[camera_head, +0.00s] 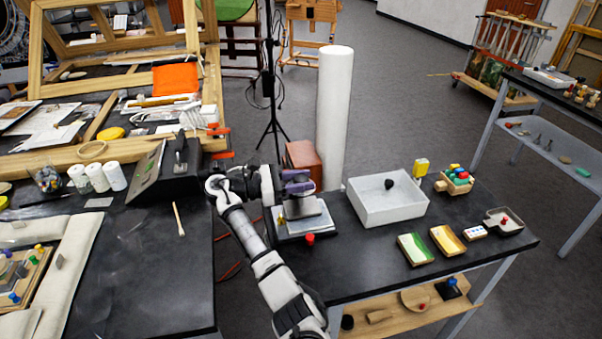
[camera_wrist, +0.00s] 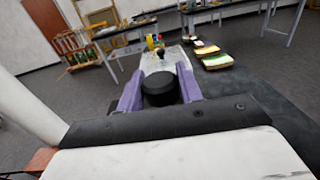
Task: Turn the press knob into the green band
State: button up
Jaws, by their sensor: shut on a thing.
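The press (camera_head: 306,222), a grey block on a pale base, stands at the left end of the right-hand dark table. My gripper (camera_head: 297,184) is directly above it. In the wrist view my gripper's purple fingers (camera_wrist: 160,92) are shut on a round black knob (camera_wrist: 160,87), one finger on each side. The knob is hidden behind my gripper in the head view. I cannot make out a green band or a pointer on the press in either view.
A white tray (camera_head: 366,214) with a dark object in it stands right of the press. A red-topped piece (camera_head: 310,239) is at its front edge. A tall white cylinder (camera_head: 334,110) rises behind.

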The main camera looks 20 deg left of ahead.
jog(key=shift+a+f+m+g+h+b, duration=0.1)
jog(key=shift+m+g+h+b, duration=0.55)
jog(key=shift+m+g, duration=0.85)
jog(key=shift+m+g+h, duration=0.3)
jog(key=shift+g+h, duration=0.15)
jog(key=shift+g, duration=0.65)
jog(key=shift+m+g+b, duration=0.55)
jog(key=shift+m+g, duration=0.05)
jog(key=shift+g, duration=0.1)
jog(key=o, duration=1)
jog(key=shift+d+r, duration=0.2)
jog(key=shift+d, duration=0.05)
jog(key=shift+a, duration=0.15)
